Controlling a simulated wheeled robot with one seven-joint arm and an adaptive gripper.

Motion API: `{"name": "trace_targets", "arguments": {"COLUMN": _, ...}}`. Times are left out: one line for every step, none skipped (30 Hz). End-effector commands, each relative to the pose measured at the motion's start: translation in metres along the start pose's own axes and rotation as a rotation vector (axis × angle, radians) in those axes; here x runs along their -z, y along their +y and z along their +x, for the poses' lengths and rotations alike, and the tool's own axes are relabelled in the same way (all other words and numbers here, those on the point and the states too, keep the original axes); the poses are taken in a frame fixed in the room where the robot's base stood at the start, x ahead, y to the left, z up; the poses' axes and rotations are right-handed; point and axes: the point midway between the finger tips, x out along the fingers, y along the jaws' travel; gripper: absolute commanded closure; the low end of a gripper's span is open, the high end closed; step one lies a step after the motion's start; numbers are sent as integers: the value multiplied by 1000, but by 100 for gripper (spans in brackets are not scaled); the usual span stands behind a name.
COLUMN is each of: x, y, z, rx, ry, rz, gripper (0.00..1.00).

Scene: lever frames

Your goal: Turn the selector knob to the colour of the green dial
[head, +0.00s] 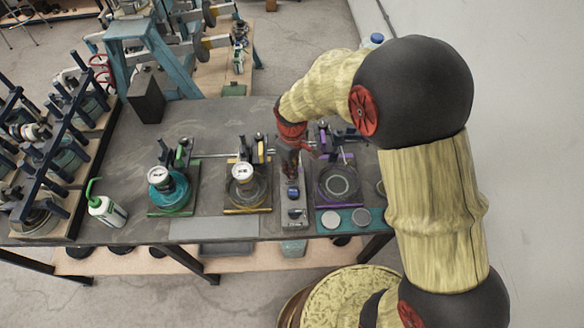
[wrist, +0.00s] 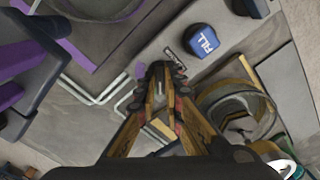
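A grey selector panel (head: 293,212) stands between the yellow-edged and purple-edged stations. My gripper (head: 290,170) points down over its far part; in the wrist view its fingertips (wrist: 166,72) are close together above the panel. A purple colour mark (wrist: 140,71) shows beside the fingertips. The selector knob is not clearly visible; the fingers may hide it, and I cannot tell whether they hold it. A white-faced dial (head: 161,176) stands at the green-edged station on the left. Another white-faced dial (head: 242,172) stands at the yellow-edged station.
A blue FILL button (wrist: 202,40) is on the panel near my fingertips. A purple-edged station (head: 337,183) is close on the right. A green-capped bottle (head: 107,210) and a dark rack of equipment (head: 62,150) are at left. The table (head: 130,150) has bare room behind the stations.

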Motion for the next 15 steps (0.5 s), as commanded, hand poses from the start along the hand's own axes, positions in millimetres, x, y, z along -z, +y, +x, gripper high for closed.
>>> {"name": "trace_targets", "arguments": {"x": 0, "y": 0, "z": 0, "rx": -1, "ry": 1, "rz": 0, "gripper": 88}}
{"name": "trace_targets", "arguments": {"x": 0, "y": 0, "z": 0, "rx": -1, "ry": 1, "rz": 0, "gripper": 87}}
{"name": "trace_targets", "arguments": {"x": 0, "y": 0, "z": 0, "rx": -1, "ry": 1, "rz": 1, "gripper": 84}}
{"name": "trace_targets", "arguments": {"x": 0, "y": 0, "z": 0, "rx": -1, "ry": 1, "rz": 1, "gripper": 83}}
{"name": "trace_targets", "arguments": {"x": 0, "y": 0, "z": 0, "rx": -1, "ry": 1, "rz": 1, "gripper": 81}}
{"name": "trace_targets", "arguments": {"x": 0, "y": 0, "z": 0, "rx": 0, "ry": 1, "rz": 1, "gripper": 79}}
{"name": "trace_targets", "arguments": {"x": 0, "y": 0, "z": 0, "rx": 0, "ry": 1, "rz": 1, "gripper": 77}}
{"name": "trace_targets", "arguments": {"x": 0, "y": 0, "z": 0, "rx": 0, "ry": 1, "rz": 1, "gripper": 75}}
{"name": "trace_targets", "arguments": {"x": 0, "y": 0, "z": 0, "rx": 0, "ry": 1, "rz": 1, "gripper": 73}}
{"name": "trace_targets", "arguments": {"x": 0, "y": 0, "z": 0, "rx": 0, "ry": 1, "rz": 1, "gripper": 73}}
{"name": "trace_targets", "arguments": {"x": 0, "y": 0, "z": 0, "rx": 0, "ry": 1, "rz": 1, "gripper": 73}}
{"name": "trace_targets", "arguments": {"x": 0, "y": 0, "z": 0, "rx": 0, "ry": 0, "rz": 1, "gripper": 73}}
{"name": "trace_targets", "arguments": {"x": 0, "y": 0, "z": 0, "rx": 0, "ry": 0, "rz": 1, "gripper": 73}}
{"name": "trace_targets", "arguments": {"x": 0, "y": 0, "z": 0, "rx": 0, "ry": 0, "rz": 1, "gripper": 73}}
{"name": "trace_targets", "arguments": {"x": 0, "y": 0, "z": 0, "rx": 0, "ry": 0, "rz": 1, "gripper": 73}}
